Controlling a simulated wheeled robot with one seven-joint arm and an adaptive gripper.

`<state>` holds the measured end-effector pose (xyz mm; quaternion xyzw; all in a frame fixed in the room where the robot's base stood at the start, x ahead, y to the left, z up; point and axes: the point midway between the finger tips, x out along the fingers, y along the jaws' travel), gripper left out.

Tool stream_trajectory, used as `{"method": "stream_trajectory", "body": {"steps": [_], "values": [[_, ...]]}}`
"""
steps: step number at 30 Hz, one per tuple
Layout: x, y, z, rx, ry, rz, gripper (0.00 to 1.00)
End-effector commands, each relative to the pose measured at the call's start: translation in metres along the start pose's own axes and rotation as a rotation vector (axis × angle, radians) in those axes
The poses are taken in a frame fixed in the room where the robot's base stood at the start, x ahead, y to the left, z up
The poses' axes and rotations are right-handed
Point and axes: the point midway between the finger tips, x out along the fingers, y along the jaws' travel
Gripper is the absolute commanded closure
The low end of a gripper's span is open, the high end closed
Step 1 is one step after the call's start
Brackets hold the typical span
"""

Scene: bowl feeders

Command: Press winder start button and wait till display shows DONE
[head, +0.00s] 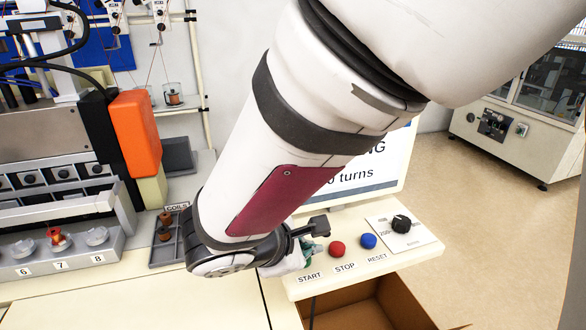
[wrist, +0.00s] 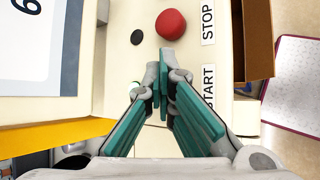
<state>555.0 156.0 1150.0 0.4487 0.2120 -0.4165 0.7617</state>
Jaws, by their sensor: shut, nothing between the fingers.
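My gripper (head: 304,258) is shut and empty, low over the START end of the winder's button panel (head: 290,287). In the wrist view its closed fingertips (wrist: 165,72) cover the place beside the START label (wrist: 208,90). The START button is hidden behind the fingers, except perhaps a small green sliver at their left. I cannot tell whether the fingertips touch it. The winder display (head: 375,175) stands behind my arm, which covers most of it; only "NG" and "o turns" can be read.
A red STOP button (head: 337,249), a blue RESET button (head: 369,241) and a black knob (head: 401,223) sit to the right on the panel. An open cardboard box (head: 360,312) is below. A COILS tray (head: 165,252) lies left of my wrist.

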Motion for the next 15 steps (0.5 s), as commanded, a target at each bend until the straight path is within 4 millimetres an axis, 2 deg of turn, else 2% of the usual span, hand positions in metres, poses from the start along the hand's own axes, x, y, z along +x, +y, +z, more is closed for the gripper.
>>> {"method": "stream_trajectory", "body": {"steps": [15], "values": [[-0.015, 0.011, 0.011, 0.001, 0.0, -0.001, 1.0]]}}
